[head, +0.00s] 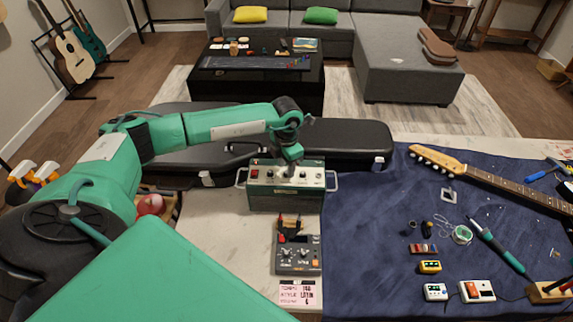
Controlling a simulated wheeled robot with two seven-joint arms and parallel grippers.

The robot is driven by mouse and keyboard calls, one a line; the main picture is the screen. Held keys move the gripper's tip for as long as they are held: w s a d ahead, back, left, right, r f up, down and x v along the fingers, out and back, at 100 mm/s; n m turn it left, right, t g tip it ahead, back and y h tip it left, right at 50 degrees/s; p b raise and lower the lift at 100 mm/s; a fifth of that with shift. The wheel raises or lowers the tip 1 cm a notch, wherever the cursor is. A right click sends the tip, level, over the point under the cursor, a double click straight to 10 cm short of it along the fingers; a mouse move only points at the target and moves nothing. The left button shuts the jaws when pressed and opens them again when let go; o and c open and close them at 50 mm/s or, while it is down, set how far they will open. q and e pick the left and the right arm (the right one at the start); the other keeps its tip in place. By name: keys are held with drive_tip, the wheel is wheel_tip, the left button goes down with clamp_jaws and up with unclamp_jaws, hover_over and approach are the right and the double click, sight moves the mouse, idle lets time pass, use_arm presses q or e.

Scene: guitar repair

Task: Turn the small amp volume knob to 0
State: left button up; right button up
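The small amp (262,196) is a green box with a pale handle on each side and a lighter top panel carrying several small knobs. It stands on the pale bench top left of the blue mat. My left arm reaches in from the left, and my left gripper (290,170) points down at the middle of the amp's panel. It covers part of the panel, so any knob under the fingertips is hidden. The fingers are too small to tell whether they are open, shut or touching a knob. The volume knob's setting cannot be read. My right gripper is not in view.
A grey device (298,268) with knobs and a pink card (298,292) lie in front of the amp. A black guitar case (350,138) lies behind it. The blue mat (365,225) at right holds a guitar neck (500,184), a soldering iron (497,246) and small meters.

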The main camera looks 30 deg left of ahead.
use_arm(q)
drive_tip(key=shift+f, duration=0.8)
clamp_jaws()
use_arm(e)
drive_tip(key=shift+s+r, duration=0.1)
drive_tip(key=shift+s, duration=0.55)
